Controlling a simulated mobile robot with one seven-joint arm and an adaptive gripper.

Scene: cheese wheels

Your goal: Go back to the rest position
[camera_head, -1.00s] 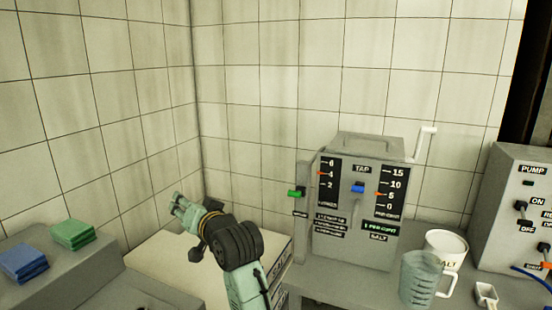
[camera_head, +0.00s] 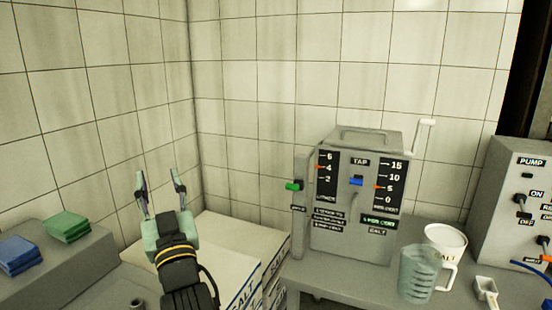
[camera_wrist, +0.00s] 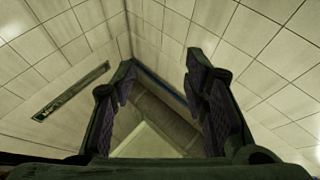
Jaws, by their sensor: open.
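My gripper (camera_head: 160,190) points upward in the head view, in front of the tiled corner and the white salt sacks. Its two fingers stand apart with nothing between them.
White sacks (camera_head: 222,245) lie behind my arm. Blue cloths (camera_head: 18,254) and green cloths (camera_head: 67,226) lie at left. The grey tap machine (camera_head: 345,235), clear jug (camera_head: 418,272), salt tub (camera_head: 446,240), scoop (camera_head: 487,288) and pump box (camera_head: 515,200) stand at right.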

